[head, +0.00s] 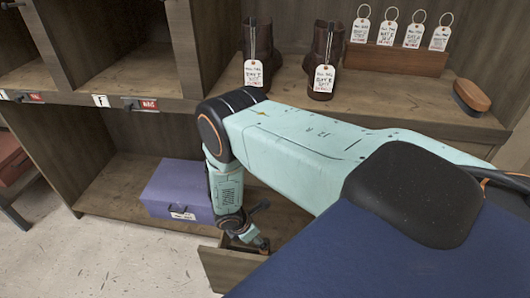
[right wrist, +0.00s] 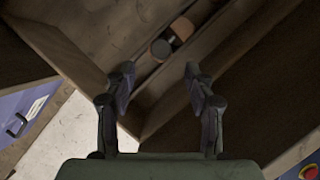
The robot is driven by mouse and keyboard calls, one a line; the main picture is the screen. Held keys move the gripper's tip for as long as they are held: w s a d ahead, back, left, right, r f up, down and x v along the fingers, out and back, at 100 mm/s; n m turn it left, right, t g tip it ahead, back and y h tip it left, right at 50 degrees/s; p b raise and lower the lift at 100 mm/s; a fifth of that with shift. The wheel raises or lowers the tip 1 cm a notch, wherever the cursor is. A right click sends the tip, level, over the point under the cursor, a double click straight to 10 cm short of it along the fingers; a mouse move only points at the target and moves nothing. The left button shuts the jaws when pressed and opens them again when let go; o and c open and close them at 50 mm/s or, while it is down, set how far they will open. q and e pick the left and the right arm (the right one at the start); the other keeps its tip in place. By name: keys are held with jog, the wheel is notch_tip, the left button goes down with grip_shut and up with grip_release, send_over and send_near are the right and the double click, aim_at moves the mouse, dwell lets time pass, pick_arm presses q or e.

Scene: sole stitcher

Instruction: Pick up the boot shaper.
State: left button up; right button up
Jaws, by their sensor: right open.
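My right gripper (head: 250,235) reaches down into an open drawer (head: 228,268) in the lower part of the cabinet. In the right wrist view the right gripper (right wrist: 158,75) is open, with nothing between its fingertips. Beyond the fingertips, an object with a rounded grey-brown end (right wrist: 161,49) and an orange-brown part (right wrist: 182,29) lies along a narrow channel in the drawer. It may be the boot shaper; the dim picture does not make this certain. The gripper is apart from it. My left gripper is not in view.
A purple box (head: 178,190) stands left of the drawer. Drawer walls (right wrist: 75,55) flank the gripper closely.

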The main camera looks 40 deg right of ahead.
jog(key=b+x, duration=0.4)
jog(key=x, duration=0.3)
jog(key=shift+s+d+f, duration=0.1)
jog(key=shift+d+f, duration=0.2)
jog(key=shift+f, duration=0.05)
jog(key=shift+r, duration=0.1)
jog(key=shift+c, duration=0.3)
grip_shut()
